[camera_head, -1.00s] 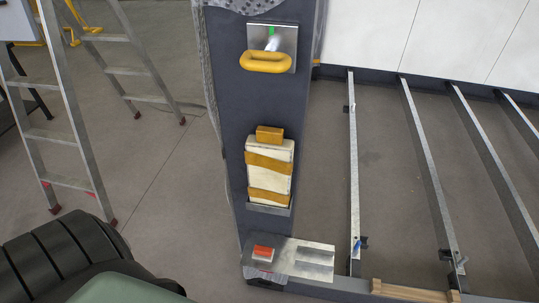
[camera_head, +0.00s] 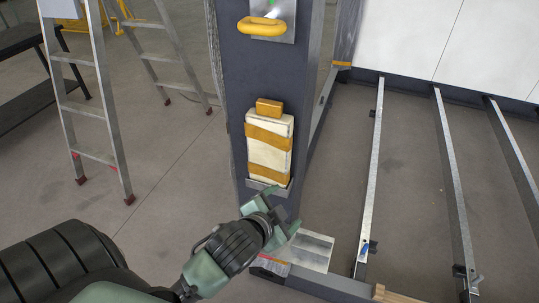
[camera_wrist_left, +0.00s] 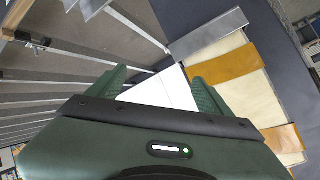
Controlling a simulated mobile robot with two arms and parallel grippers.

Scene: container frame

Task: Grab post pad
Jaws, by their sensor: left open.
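The post pad (camera_head: 267,149) is a cream block with orange-brown bands and a small orange-brown block on top. It stands upright against the dark post (camera_head: 281,76), its lower end in a metal holder (camera_head: 267,188). My left gripper (camera_head: 276,206) is open, just below and in front of the pad, apart from it. In the left wrist view the pad (camera_wrist_left: 249,81) lies to the right, outside the fingers of my left gripper (camera_wrist_left: 160,88). No pad shows between the fingers. My right gripper is not in view.
A yellow handle (camera_head: 262,26) sits higher on the post. A metal plate (camera_head: 312,250) lies at the post's foot, partly behind my left gripper. Metal rails (camera_head: 372,170) run along the floor to the right. A ladder (camera_head: 88,100) stands at the left.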

